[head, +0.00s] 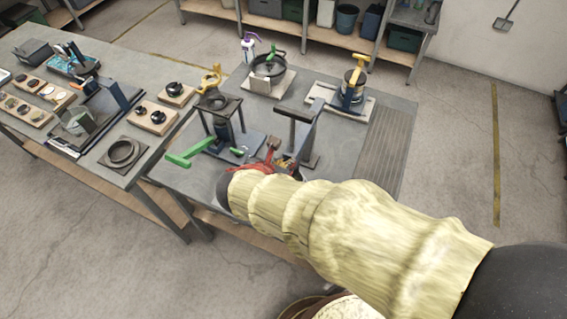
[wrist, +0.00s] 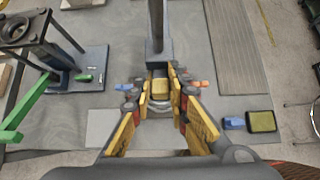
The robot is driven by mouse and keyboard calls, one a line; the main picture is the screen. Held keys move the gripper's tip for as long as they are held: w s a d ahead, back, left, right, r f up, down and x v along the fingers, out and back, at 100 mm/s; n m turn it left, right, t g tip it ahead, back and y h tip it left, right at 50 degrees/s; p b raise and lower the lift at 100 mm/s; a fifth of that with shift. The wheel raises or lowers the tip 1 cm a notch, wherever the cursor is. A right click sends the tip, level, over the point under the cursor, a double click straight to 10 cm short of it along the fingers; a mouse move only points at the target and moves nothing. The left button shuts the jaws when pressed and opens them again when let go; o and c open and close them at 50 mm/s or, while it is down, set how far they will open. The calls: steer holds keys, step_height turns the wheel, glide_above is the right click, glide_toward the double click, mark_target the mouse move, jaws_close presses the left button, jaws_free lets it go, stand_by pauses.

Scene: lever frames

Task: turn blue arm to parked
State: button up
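My gripper (wrist: 162,97) has yellow-padded fingers, which stand apart. Between the tips in the wrist view is a small yellow and grey piece (wrist: 160,87) at the foot of a dark upright post (wrist: 154,28); contact cannot be told. In the head view this post (head: 293,133) carries a dark blue-grey bar (head: 298,108) on top. My gripper (head: 272,158) is low in front of it, partly hidden by my arm. I cannot tell for sure which part is the blue arm. No parked mark is readable.
Left of the post stands a dark frame (head: 222,128) with a green lever (head: 190,151) sticking out. Behind are a round pan (head: 268,67) with a green handle and a yellow-handled device (head: 354,82). A ribbed mat (head: 385,147) on the right is clear.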

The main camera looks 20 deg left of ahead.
jaws_close()
stand_by(0.5)
